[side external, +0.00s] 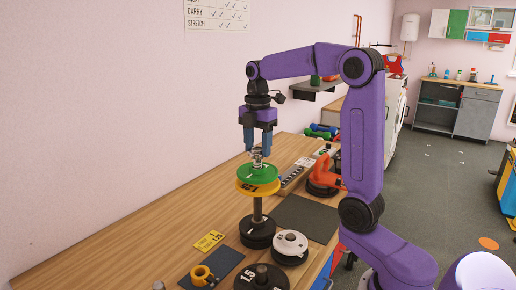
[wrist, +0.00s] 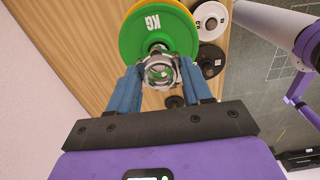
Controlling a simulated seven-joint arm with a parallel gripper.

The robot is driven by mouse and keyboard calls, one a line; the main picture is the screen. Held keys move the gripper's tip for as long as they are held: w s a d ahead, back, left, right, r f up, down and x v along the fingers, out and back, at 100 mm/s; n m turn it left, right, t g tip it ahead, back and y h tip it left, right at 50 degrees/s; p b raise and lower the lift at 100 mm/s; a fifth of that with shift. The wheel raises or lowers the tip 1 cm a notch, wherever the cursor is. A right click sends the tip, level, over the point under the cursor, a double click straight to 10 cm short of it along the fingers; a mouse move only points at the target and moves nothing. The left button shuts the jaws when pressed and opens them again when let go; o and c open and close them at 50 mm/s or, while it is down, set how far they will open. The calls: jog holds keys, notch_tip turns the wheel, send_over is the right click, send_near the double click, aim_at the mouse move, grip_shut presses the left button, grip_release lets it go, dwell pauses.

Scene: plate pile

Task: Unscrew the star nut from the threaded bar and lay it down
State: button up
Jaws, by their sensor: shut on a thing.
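The star nut (wrist: 161,72) is a silvery metal ring around the top of the threaded bar. In the side view the metal nut (side external: 257,157) shows at the bar's top, just above the green plate (side external: 258,173). My gripper (side external: 259,152) points straight down over the bar, with its blue fingers at the nut. In the wrist view my gripper (wrist: 163,78) has a finger on each side of the nut and is shut on it. The bar (side external: 257,207) stands upright; its threads are mostly hidden by the nut and fingers.
A yellow plate (side external: 245,187) lies under the green one. A black plate (side external: 257,232) is at the bar's foot. A white plate (side external: 290,246), a black plate (side external: 262,279) and an orange tool (side external: 325,172) are nearby. A dark mat (side external: 304,217) on the bench is bare.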

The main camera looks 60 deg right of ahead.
aim_at(224, 258)
jog(key=shift+r, duration=0.8)
jog(key=shift+r, duration=0.5)
notch_tip(224, 258, up, 4)
jog(key=shift+r, duration=0.1)
jog(key=w+a+n, duration=0.3)
jog(key=a+n, duration=0.6)
jog(key=a, duration=0.5)
jog(key=f, duration=3.5)
jog(key=shift+s+d+f, duration=0.1)
jog(key=shift+d+f, duration=0.15)
jog(key=o, duration=1)
jog(key=shift+f, duration=0.15)
jog(key=shift+o, duration=0.2)
